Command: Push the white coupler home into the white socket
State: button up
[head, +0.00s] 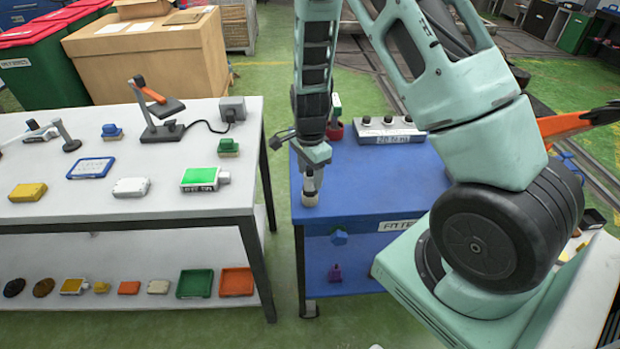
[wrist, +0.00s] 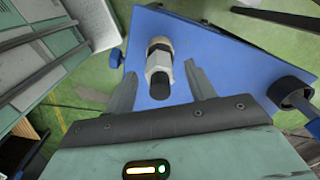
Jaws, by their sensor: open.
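A white coupler (wrist: 158,62) with a faceted body and a dark near end is in the middle of the wrist view. A grey and pale ring, seemingly the white socket (wrist: 159,43), shows at its far end; I cannot tell how deep the coupler sits in it. My gripper (wrist: 160,70) is open, with one finger on each side of the coupler and a visible gap to both. In the head view my gripper (head: 312,174) points down over the near left corner of the blue cart, above a pale cylindrical fitting (head: 310,198). The join is too small to read there.
The blue cart (head: 372,197) has a bare top around the fitting. A grey box with several knobs (head: 388,139) and a red-based object (head: 335,131) stand towards its back. A white table (head: 100,213) with various parts stands at left, across a narrow gap.

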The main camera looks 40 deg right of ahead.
jog(key=shift+f, duration=1.5)
jog(key=c, duration=1)
